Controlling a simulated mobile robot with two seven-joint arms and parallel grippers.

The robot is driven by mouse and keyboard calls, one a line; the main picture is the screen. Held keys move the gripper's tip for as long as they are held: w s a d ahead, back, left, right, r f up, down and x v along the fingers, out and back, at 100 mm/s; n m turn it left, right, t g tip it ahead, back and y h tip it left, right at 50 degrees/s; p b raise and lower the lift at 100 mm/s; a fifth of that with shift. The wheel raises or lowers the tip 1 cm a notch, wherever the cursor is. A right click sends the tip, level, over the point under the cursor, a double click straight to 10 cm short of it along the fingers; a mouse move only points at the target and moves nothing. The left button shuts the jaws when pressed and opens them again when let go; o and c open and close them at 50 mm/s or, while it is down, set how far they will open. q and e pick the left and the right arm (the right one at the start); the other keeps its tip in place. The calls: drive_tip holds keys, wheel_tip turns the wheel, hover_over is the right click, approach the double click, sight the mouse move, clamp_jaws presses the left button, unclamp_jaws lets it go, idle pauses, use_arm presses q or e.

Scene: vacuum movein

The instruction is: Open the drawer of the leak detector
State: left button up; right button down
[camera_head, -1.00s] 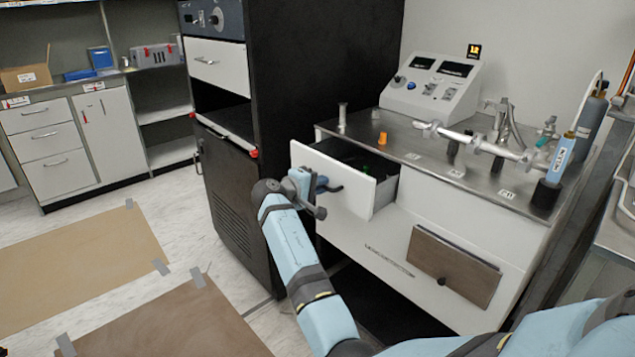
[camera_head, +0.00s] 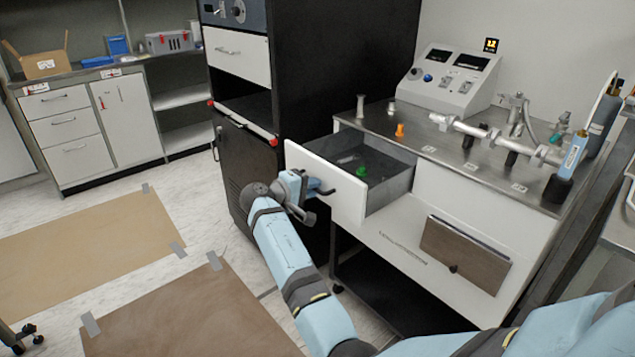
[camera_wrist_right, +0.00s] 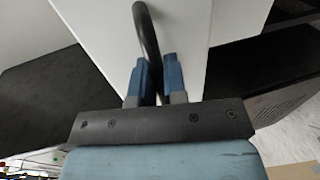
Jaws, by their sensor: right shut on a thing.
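The leak detector (camera_head: 440,221) is a white cabinet with a steel top. Its drawer (camera_head: 326,189) stands pulled well out, with green items (camera_head: 350,160) visible inside its grey tray. My right gripper (camera_head: 312,187) is at the drawer's white front, shut on the dark curved handle (camera_head: 326,190). In the right wrist view, the blue fingers (camera_wrist_right: 158,80) sit on both sides of the handle (camera_wrist_right: 146,40), against the white drawer front (camera_wrist_right: 205,45). My left gripper is not in view.
A black rack (camera_head: 330,70) stands just left of the drawer. Pipes (camera_head: 490,135) and a control box (camera_head: 450,80) are on the steel top. Brown mats (camera_head: 190,315) lie on the floor at the left, which is mostly clear.

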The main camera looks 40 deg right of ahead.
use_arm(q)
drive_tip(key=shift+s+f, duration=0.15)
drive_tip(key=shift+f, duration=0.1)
use_arm(e)
drive_tip(key=shift+a, duration=0.2)
drive_tip(key=c, duration=1.2)
unclamp_jaws()
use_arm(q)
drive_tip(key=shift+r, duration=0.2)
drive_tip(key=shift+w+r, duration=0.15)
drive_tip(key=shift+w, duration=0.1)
